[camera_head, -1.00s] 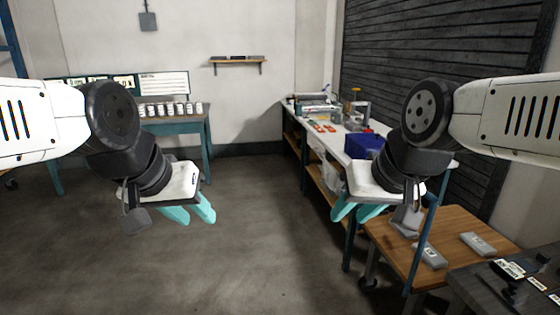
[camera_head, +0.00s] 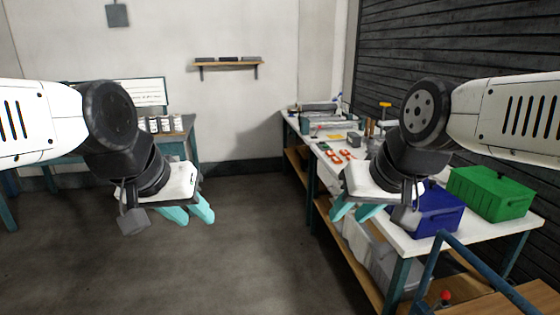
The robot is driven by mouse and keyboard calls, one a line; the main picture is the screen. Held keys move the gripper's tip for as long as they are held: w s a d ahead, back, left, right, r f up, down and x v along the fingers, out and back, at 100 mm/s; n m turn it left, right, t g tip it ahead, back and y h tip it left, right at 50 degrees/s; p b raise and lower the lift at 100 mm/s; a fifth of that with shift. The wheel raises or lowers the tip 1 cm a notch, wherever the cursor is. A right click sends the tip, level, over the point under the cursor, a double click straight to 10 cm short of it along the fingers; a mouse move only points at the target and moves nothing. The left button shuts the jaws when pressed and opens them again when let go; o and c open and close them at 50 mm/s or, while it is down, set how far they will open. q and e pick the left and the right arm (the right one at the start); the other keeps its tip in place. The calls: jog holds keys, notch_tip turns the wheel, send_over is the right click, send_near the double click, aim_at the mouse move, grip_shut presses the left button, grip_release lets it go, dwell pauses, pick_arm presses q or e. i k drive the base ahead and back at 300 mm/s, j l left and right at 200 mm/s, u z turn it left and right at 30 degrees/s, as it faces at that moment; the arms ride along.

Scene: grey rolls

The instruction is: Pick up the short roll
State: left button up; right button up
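No grey roll that I can identify as the short roll shows. Several small whitish cylinders (camera_head: 166,125) stand on a teal table at the left; they are too small to tell whether they are rolls. My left gripper (camera_head: 188,214) hangs in the air at the left, its two teal fingers apart and nothing between them. My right gripper (camera_head: 356,211) hangs in front of the workbench, its teal fingers also apart and empty. My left arm hides part of the teal table.
A white workbench (camera_head: 470,232) runs along the right side, with a blue crate (camera_head: 437,212), a green crate (camera_head: 492,193), and tools on it. A blue rail (camera_head: 490,273) stands at the lower right. A wall shelf (camera_head: 228,65) hangs at the back. The middle floor (camera_head: 245,245) is clear.

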aim_at(326, 107)
jog(key=i, duration=1.05)
jog(key=i+z, duration=0.1)
jog(key=i, duration=0.9)
jog(key=i+j, duration=0.2)
jog(key=i, duration=0.85)
jog(key=i+j+z, duration=0.1)
jog(key=i, duration=0.9)
jog(key=i+j+z, duration=0.25)
jog(key=i, duration=0.2)
jog(key=i+j+z, duration=0.1)
jog(key=i+z, duration=0.15)
jog(key=i, duration=0.2)
